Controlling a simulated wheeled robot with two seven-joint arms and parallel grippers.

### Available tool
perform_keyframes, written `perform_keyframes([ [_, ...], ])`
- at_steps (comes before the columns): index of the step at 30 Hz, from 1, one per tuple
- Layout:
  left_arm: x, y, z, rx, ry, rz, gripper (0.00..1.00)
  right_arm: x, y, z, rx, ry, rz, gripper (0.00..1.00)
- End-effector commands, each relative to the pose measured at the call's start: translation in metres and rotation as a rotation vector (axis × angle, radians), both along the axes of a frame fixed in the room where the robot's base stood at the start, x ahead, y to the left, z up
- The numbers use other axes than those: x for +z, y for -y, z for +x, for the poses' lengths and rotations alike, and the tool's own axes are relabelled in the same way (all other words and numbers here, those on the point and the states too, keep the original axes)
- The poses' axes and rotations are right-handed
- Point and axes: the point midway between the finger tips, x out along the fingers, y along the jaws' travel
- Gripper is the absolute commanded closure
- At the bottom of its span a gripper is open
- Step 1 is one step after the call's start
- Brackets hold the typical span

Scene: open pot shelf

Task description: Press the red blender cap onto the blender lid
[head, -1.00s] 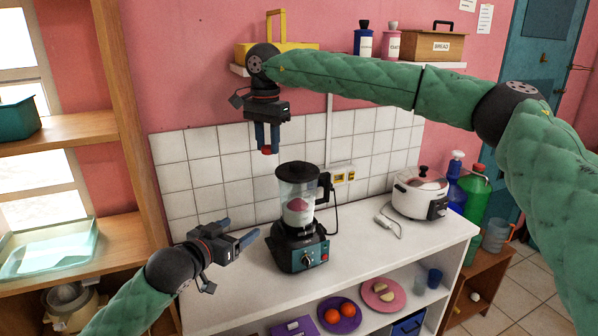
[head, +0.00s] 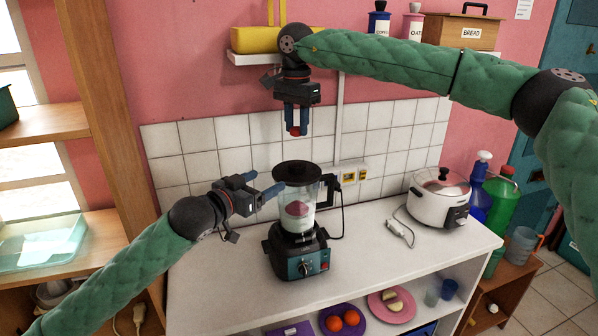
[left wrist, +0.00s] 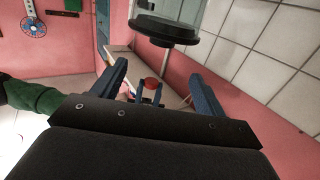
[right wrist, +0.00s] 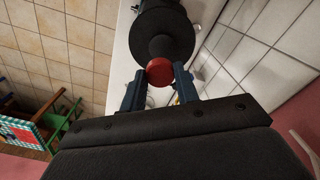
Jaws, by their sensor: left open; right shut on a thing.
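The red blender cap (head: 295,130) is held between the fingertips of my right gripper (head: 296,122), which points down above the blender. The cap also shows in the right wrist view (right wrist: 160,71), with the black blender lid (right wrist: 163,22) beyond it. The lid (head: 297,172) sits on top of the clear blender jar (head: 298,208), with a visible gap below the cap. The jar holds something pink and white and stands on a dark base with a teal front. My left gripper (head: 268,184) is open and empty, just left of the lid and jar top.
The blender stands on a white counter (head: 375,235). A white cooker (head: 440,198) is at the right, with bottles beyond it. A wall shelf above holds a yellow container (head: 270,40) and a bread box (head: 460,31). Tiled wall is close behind.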

Motion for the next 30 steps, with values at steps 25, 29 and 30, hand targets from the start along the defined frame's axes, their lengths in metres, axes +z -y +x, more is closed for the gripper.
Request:
perform_keyframes([
  [25,-0.005,0.063,0.079,0.000,0.000,0.000,0.27,-0.001,0.000,0.000,-0.001,-0.001,0.000,0.94],
  [29,-0.005,0.069,0.088,0.001,0.001,0.000,0.27,-0.001,0.000,0.000,-0.001,-0.001,0.000,0.94],
  [30,-0.005,0.071,0.090,0.001,0.000,0.000,0.27,-0.001,0.000,0.000,-0.001,-0.001,0.000,0.94],
])
